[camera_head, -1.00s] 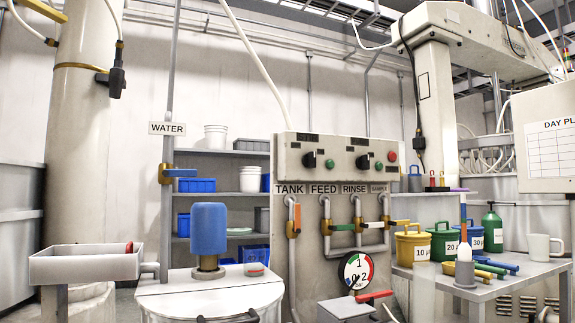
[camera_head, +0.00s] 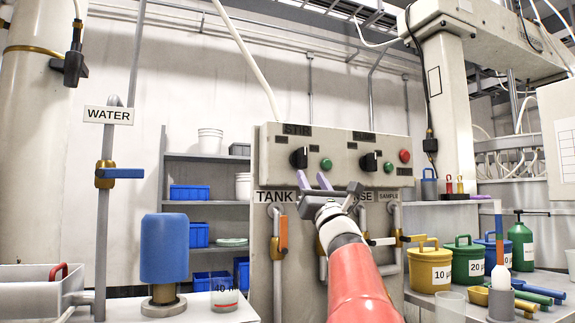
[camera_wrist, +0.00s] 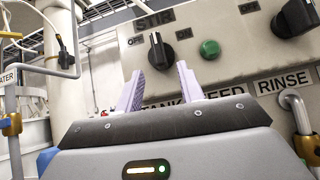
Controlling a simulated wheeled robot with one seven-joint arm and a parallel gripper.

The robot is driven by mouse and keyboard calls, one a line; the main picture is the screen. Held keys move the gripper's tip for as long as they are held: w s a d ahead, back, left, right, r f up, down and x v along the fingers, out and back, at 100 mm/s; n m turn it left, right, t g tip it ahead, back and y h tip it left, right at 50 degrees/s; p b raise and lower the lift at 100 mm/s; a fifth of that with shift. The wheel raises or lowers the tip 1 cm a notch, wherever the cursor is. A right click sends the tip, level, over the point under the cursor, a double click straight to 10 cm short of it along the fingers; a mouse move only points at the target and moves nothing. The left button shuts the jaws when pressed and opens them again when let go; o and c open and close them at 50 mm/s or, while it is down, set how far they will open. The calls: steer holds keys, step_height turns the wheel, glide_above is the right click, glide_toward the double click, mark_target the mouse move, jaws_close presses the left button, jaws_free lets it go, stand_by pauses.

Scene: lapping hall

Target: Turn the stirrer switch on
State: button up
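The stirrer switch (camera_head: 299,157) is a black rotary knob under the STIR label, at the left of the beige control panel (camera_head: 340,145). In the wrist view the knob (camera_wrist: 160,52) stands just beyond my fingertips, with small markings either side; its handle looks near upright, tilted slightly left at the top. A green button (camera_wrist: 209,49) is to its right. My gripper (camera_head: 313,181) has two pale purple fingers, just below the knob in the head view. In the wrist view my gripper (camera_wrist: 157,80) is open and empty, its fingers apart and not visibly touching the knob.
A second black knob (camera_head: 369,161) and a red button (camera_head: 405,156) are farther right on the panel. Below are pipes with an orange valve handle (camera_head: 283,233). A blue-capped stirrer motor (camera_head: 164,248) stands left; yellow and green buckets (camera_head: 430,268) stand right.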

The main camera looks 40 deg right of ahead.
mark_target(306, 162)
steer(key=shift+w+d+r+n+t+y, duration=0.15)
steer(key=shift+r+n+t+y, duration=0.2)
steer(key=shift+n+y, duration=0.2)
steer(key=shift+h, duration=0.35)
steer(key=p+x, duration=0.4)
steer(key=x, duration=0.2)
steer(key=shift+r, duration=0.15)
steer(key=shift+w+r+p, duration=0.3)
steer(key=shift+w, duration=0.15)
steer(key=shift+f, duration=0.1)
jaws_close()
